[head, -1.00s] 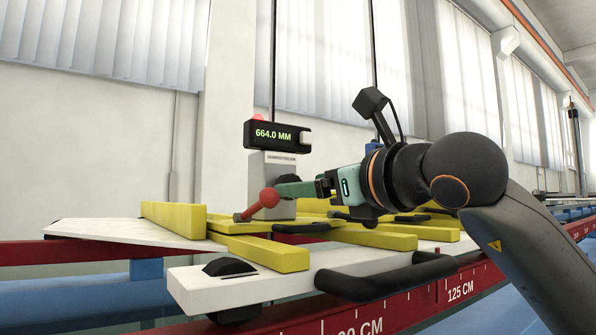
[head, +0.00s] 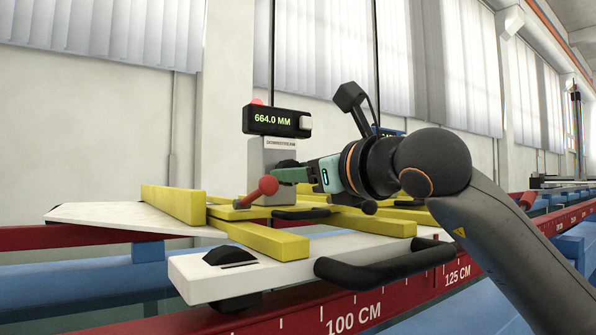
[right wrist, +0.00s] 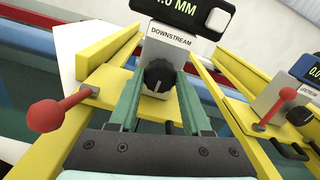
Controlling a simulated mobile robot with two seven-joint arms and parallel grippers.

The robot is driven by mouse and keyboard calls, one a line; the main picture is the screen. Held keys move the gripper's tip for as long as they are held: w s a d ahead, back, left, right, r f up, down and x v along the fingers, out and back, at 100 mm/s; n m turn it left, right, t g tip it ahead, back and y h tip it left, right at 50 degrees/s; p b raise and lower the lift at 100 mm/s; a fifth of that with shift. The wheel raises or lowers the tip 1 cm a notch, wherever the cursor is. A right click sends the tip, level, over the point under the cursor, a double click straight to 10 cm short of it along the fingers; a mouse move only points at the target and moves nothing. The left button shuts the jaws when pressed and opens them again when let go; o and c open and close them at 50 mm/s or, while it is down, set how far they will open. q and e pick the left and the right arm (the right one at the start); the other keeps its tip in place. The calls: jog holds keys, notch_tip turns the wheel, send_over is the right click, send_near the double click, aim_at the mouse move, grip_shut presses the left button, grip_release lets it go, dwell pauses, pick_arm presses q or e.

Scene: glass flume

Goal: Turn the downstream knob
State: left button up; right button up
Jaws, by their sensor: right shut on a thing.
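The downstream knob (right wrist: 159,77) is a dark ridged knob on a grey post labelled DOWNSTREAM (right wrist: 168,38). In the head view the knob (head: 287,163) shows small, partly behind my fingers. My right gripper (right wrist: 160,88) has its green fingers on both sides of the knob, shut on it. It also shows in the head view (head: 284,175), reaching in from the right. The display (head: 276,120) above the post reads 664.0 MM. My left gripper is not in view.
A red-balled lever (head: 267,186) stands just in front of the post. Yellow bars (head: 262,239) and a white plate (head: 200,280) with a black handle (head: 385,268) lie around it. A similar upstream post (right wrist: 290,98) with its own knob and red lever stands to the right.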

grip_shut()
jog(key=shift+m+b, duration=3.3)
jog(key=shift+m, duration=0.6)
jog(key=shift+d, duration=0.1)
jog(key=o, duration=0.8)
grip_release()
jog(key=shift+c, duration=0.2)
